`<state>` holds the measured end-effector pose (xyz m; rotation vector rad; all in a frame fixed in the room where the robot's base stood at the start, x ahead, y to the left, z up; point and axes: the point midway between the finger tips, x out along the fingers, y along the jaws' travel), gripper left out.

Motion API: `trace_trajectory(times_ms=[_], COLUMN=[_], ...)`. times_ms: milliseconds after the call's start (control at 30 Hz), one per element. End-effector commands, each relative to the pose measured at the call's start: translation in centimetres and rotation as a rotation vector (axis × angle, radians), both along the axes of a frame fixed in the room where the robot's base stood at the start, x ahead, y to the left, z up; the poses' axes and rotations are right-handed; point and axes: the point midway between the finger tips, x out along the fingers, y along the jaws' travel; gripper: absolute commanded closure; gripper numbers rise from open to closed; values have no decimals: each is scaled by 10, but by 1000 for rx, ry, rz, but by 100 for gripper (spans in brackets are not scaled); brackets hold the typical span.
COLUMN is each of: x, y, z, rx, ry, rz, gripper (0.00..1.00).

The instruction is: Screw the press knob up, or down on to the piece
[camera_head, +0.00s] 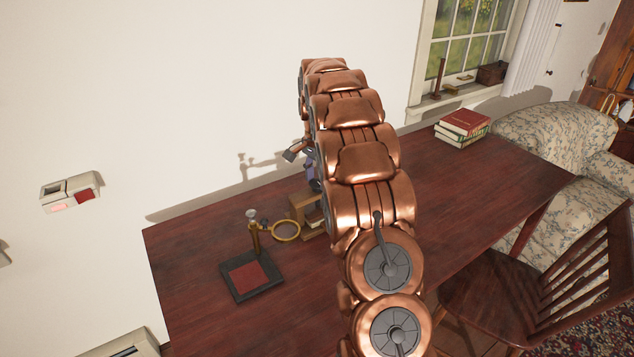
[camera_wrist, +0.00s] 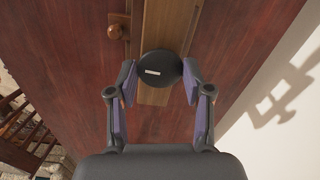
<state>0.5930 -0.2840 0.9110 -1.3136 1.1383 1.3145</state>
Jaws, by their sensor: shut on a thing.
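The press knob (camera_wrist: 160,68) is a black disc with a small white mark, seen from above in the wrist view. My gripper (camera_wrist: 159,78) has its two purple-padded fingers on either side of it and is shut on it. Below the knob runs the light wooden press (camera_wrist: 155,20). In the head view the wooden press (camera_head: 301,208) stands on the table, partly hidden behind my arm. My gripper shows there only as a small bluish part beside the arm, above the press. The knob and any piece under it cannot be made out there.
A dark red table (camera_head: 470,195) carries a brass stand with a ring (camera_head: 285,231) on a black base with a red square (camera_head: 250,278), left of the press. Books (camera_head: 463,124) lie at the far right. A chair (camera_head: 545,280) stands at the front right.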

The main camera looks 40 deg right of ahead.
Motion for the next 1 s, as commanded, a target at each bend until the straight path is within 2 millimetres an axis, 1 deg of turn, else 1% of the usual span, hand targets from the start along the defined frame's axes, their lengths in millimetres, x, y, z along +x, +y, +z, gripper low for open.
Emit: trace_trajectory(times_ms=[33, 1000], x=[1, -1], y=[0, -1], z=[-2, 0], rx=[-2, -1], ry=[-3, -3], rz=[42, 962], gripper=[85, 85])
